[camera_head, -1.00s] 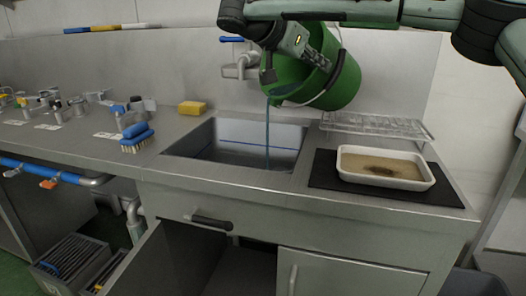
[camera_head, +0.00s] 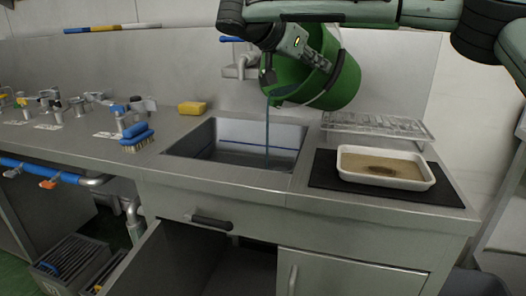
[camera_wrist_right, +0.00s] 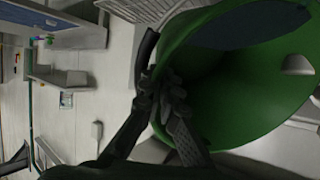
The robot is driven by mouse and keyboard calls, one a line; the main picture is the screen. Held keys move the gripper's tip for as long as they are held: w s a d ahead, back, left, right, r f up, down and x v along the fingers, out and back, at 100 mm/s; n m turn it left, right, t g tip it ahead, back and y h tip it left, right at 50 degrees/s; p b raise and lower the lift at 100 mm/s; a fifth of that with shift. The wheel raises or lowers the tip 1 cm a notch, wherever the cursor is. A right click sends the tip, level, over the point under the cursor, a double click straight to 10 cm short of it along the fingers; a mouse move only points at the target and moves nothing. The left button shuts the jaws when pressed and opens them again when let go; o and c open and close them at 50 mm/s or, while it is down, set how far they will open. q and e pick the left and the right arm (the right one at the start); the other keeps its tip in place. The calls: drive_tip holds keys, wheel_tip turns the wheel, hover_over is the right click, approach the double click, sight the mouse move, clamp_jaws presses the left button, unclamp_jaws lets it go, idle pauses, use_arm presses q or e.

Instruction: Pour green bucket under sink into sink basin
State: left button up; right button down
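The green bucket (camera_head: 338,82) is held tilted above the right side of the sink basin (camera_head: 222,150). A thin dark bluish stream (camera_head: 267,135) runs from its lip down into the basin. My right gripper (camera_head: 268,78) is shut at the bucket's rim. In the right wrist view my right gripper (camera_wrist_right: 170,92) has its fingers at the rim of the bucket (camera_wrist_right: 225,110), whose wide green wall fills the right side. Bluish-grey liquid shows inside at the top. The cupboard under the sink stands open. My left gripper is not in view.
A tap (camera_head: 240,68) stands behind the basin, left of the bucket. A yellow sponge (camera_head: 192,108) and blue brush (camera_head: 136,136) lie left of the basin. A white tray of brown matter (camera_head: 350,172) sits on a black mat (camera_head: 322,170) at right, before a wire rack (camera_head: 375,124). The open cupboard door (camera_head: 135,262) sticks out in front.

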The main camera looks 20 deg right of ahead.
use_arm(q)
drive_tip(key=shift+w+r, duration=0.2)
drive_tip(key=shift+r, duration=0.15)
use_arm(e)
drive_tip(key=shift+r, duration=0.15)
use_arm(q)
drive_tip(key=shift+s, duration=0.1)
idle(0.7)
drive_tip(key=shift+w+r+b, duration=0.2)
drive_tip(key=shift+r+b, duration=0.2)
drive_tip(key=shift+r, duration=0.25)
use_arm(e)
drive_tip(key=shift+a+f, duration=0.15)
drive_tip(key=shift+f, duration=0.15)
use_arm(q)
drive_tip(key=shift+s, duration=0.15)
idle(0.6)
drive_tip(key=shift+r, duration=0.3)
use_arm(e)
drive_tip(key=shift+f+h, duration=0.1)
drive_tip(key=shift+h, duration=0.2)
idle(0.4)
use_arm(q)
drive_tip(key=shift+b, duration=0.3)
use_arm(e)
drive_tip(key=shift+a+f, duration=0.1)
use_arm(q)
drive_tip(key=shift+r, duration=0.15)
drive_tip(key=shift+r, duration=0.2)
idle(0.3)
